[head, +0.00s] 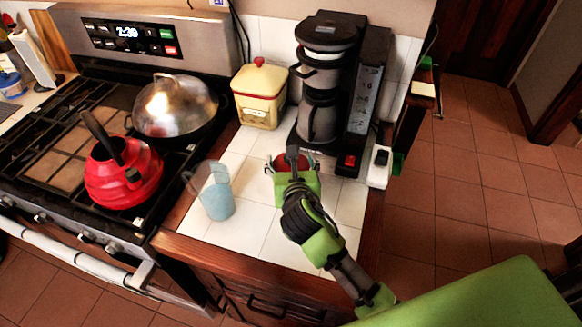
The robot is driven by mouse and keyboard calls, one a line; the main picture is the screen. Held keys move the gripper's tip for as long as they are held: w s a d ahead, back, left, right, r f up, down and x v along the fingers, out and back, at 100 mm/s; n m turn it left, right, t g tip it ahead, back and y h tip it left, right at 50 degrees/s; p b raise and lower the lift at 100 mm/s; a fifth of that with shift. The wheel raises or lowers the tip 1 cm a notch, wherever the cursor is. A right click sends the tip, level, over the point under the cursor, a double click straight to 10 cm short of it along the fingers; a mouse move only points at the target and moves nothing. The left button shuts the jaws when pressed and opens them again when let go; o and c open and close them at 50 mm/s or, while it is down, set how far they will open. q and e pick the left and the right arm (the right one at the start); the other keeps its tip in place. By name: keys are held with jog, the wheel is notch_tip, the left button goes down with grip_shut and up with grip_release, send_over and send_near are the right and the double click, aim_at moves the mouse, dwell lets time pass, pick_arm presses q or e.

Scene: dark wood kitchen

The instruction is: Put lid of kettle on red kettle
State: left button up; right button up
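The red kettle (122,181) stands on the stove at the left, with its black handle raised over its top. My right gripper (291,163) is low over the tiled counter, in front of the coffee maker. Its green fingers are spread, with a red object (280,161) that may be the kettle lid partly visible between them. The gripper and wrist hide most of this red object, and I cannot tell whether the fingers grip it. My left gripper is not in view.
A blue-tinted clear pitcher (217,191) stands on the counter between gripper and stove. A yellow canister (260,96) with a red knob and the coffee maker (328,90) stand behind. A domed metal lid (174,104) covers a pan on the stove. The front counter tiles are clear.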

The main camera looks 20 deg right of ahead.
jog(key=w+f, duration=0.2)
jog(key=f, duration=0.1)
jog(key=shift+w+d+f, duration=0.2)
jog(key=shift+w+d, duration=0.2)
jog(key=shift+f, duration=1.55)
jog(key=shift+f, duration=0.1)
jog(key=o, duration=1.2)
